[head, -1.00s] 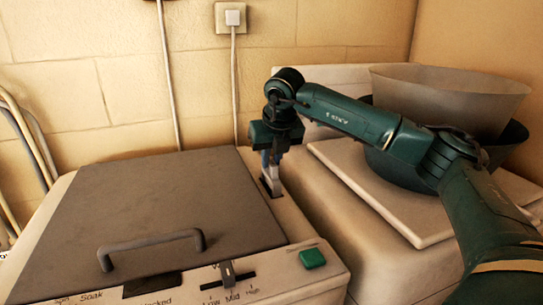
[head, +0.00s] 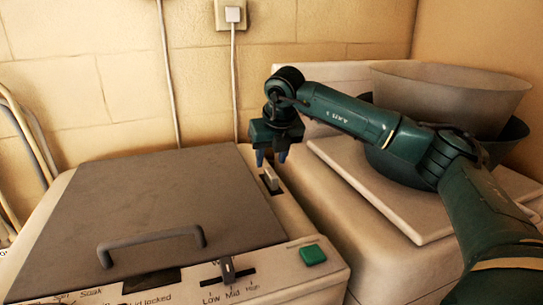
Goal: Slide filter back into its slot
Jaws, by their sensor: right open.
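The filter (head: 271,177) is a small pale piece standing in the dark slot (head: 279,190) on the right side of the washer's top (head: 297,221). Its upper end shows above the slot; how deep it sits I cannot tell. My right gripper (head: 271,160) points down just above the filter, its two blue-grey fingertips apart and empty. My left gripper is not in view.
The grey lid (head: 150,205) with its handle (head: 150,245) is shut left of the slot. A slider knob (head: 227,268) and green button (head: 313,255) are on the front panel. Basins (head: 450,95) stand on a white board (head: 400,205) at right.

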